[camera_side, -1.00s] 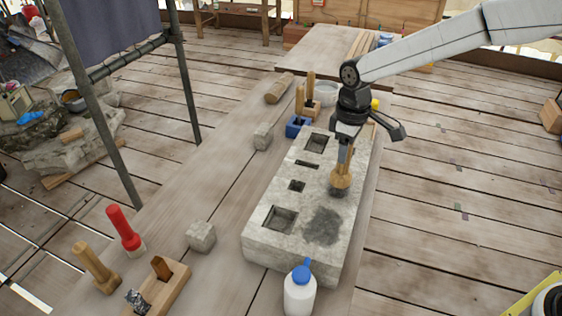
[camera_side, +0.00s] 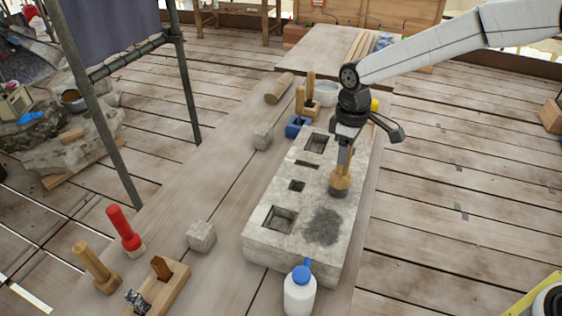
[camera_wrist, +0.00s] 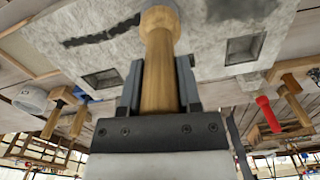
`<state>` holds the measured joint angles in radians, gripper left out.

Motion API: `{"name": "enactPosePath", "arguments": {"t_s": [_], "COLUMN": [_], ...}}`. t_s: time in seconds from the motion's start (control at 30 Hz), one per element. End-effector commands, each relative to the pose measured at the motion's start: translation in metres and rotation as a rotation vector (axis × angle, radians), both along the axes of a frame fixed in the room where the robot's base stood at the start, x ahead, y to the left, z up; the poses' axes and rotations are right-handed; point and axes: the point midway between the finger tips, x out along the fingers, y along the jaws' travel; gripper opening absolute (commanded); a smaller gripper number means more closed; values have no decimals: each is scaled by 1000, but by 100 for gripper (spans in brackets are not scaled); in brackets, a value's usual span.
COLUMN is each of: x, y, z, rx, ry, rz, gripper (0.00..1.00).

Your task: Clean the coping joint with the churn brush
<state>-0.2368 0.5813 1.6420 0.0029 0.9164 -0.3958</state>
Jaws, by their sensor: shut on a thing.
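The churn brush (camera_side: 340,186) is upright in my gripper (camera_side: 344,152), its dark head down at the top of the pale stone block (camera_side: 262,243), on the right side. I cannot tell whether the bristles touch the stone. In the wrist view my gripper (camera_wrist: 160,88) is shut on the wooden handle of the brush (camera_wrist: 158,65). A dark stained patch (camera_side: 323,227) lies on the block's top, just in front of the brush. A dark line (camera_wrist: 102,34) on the stone shows in the wrist view; it may be the joint.
The block has several square and slotted recesses (camera_side: 280,219). A white bottle with a blue cap (camera_side: 299,290) stands at its near end. A red-handled tool (camera_side: 124,229), a wooden holder (camera_side: 165,288) and a small stone cube (camera_side: 201,236) stand to the left.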

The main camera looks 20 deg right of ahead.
Motion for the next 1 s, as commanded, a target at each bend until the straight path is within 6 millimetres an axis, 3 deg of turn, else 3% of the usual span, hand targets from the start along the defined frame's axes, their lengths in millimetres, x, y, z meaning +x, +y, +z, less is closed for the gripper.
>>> {"name": "enactPosePath", "arguments": {"t_s": [1.0], "x": [20], "y": [-20], "z": [-1], "rx": [-1], "ry": [1], "rz": [0], "gripper": [0]}}
